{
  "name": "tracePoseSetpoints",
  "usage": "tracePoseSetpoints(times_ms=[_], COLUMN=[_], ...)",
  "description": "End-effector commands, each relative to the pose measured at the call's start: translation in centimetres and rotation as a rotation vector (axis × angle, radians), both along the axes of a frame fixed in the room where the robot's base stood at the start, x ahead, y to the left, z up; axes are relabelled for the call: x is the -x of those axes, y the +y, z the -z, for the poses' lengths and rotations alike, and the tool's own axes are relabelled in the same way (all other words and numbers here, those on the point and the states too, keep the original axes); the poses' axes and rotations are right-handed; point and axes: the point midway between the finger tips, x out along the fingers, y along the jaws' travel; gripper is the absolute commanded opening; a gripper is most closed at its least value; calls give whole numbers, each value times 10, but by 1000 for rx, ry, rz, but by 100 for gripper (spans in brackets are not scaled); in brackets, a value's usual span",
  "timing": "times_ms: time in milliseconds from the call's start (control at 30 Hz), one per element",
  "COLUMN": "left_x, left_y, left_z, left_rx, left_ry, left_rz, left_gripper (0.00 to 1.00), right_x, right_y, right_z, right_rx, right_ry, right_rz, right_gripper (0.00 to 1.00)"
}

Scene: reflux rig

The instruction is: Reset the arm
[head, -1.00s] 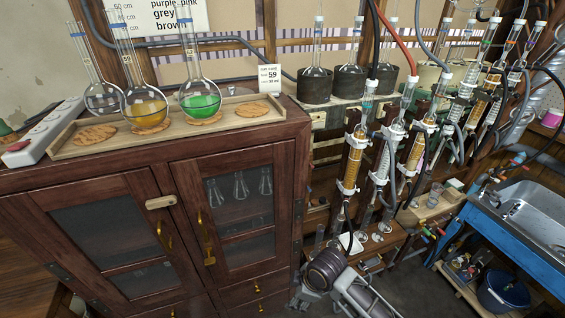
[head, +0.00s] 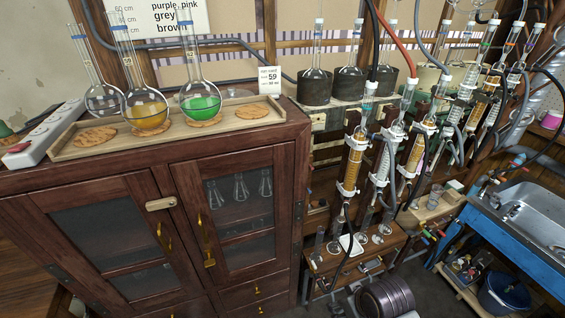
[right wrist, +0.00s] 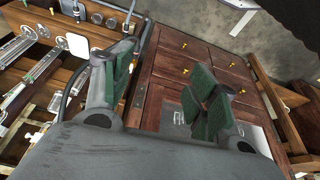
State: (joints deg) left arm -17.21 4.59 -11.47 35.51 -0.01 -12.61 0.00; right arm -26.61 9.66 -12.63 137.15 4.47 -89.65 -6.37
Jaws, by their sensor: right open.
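My right gripper (right wrist: 160,95) shows in the right wrist view, with its two green-padded fingers spread apart and nothing between them. Beyond its fingers is the front of the wooden cabinet (right wrist: 185,60) with brass knobs. In the head view only a dark rounded part of my right arm (head: 385,299) shows at the bottom edge, in front of the cabinet's right side; the gripper itself is out of that view. My left gripper is not in view.
A rack of glass columns (head: 351,160) stands to the right. A blue-framed sink (head: 530,212) and bucket (head: 503,292) are far right.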

Motion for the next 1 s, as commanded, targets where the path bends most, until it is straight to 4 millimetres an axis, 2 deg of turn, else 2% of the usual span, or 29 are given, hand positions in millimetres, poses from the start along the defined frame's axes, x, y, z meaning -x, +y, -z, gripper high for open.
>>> tracePoseSetpoints(times_ms=[100, 567, 1000], left_x=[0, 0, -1], left_y=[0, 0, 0], left_z=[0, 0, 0], left_rx=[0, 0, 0], left_ry=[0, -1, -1], left_rz=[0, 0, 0], left_gripper=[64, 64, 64], right_x=[8, 28, 17], right_y=[-14, -51, -49], right_z=[-2, -8, 34], right_rx=[6, 30, 32], right_ry=[7, 23, 37], right_rz=[67, 239, 236], right_gripper=[59, 59, 59])
